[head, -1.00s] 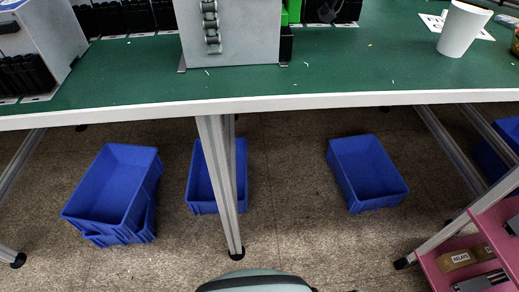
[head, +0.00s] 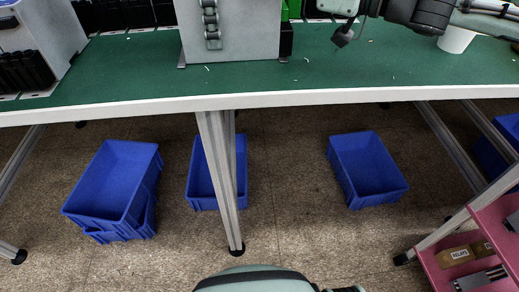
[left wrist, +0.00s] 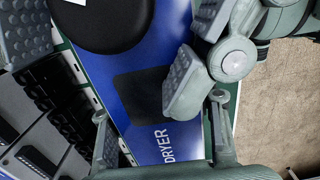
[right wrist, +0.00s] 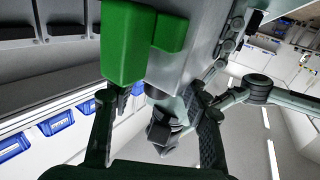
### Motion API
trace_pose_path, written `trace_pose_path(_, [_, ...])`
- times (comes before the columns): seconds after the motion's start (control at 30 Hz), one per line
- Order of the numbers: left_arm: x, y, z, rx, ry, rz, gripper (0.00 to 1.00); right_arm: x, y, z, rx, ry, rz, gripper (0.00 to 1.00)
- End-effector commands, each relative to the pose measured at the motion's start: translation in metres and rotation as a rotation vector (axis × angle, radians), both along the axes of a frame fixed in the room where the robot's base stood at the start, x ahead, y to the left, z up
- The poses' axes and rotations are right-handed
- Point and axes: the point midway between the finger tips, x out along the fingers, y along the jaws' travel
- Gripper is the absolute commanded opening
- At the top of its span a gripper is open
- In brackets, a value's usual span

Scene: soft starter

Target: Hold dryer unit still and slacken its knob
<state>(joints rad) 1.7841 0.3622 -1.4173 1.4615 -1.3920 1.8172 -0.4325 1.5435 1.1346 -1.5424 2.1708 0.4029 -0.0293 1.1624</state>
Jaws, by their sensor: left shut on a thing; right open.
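The dryer unit (left wrist: 135,45) fills the middle of the left wrist view, with a blue face lettered DRYER and a dark square panel. Its round black knob (left wrist: 108,18) shows at the top edge of that view, partly cut off. My left gripper (left wrist: 108,62) has its grey ribbed pads on either side of the unit and is shut on it. In the head view, the dryer unit is not clearly visible.
A grey metal cabinet (head: 235,40) stands on the green bench (head: 400,65). A white cup (head: 456,40) is at the right, partly behind my arm. Blue bins (head: 110,185) lie on the floor below, and a pink shelf (head: 450,275) is at lower right.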

Motion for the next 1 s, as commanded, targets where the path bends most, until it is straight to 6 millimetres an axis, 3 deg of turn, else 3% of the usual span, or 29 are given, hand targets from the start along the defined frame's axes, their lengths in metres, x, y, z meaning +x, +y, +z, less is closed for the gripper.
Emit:
trace_pose_path(0.07, [0.0,0.0,0.001,-0.001,-0.001,0.0,0.01,0.0,-0.001,0.0,0.002,0.003,-0.029,0.46])
trace_pose_path(0.43, [0.0,0.0,0.001,-0.001,-0.001,0.0,0.01,-0.032,-0.054,0.003,0.001,-0.006,-0.032,0.46])
trace_pose_path(0.7, [0.0,0.0,0.001,-0.001,-0.001,0.0,0.01,-0.051,-0.081,0.004,0.001,-0.009,-0.031,0.46])
trace_pose_path(0.97, [0.0,0.0,0.001,-0.001,-0.001,0.0,0.01,-0.066,-0.103,0.002,0.003,-0.006,-0.029,0.46])
trace_pose_path(1.0, [0.0,0.0,0.001,-0.001,-0.001,0.0,0.01,-0.07,-0.1,-0.005,-0.009,-0.004,-0.013,0.46])
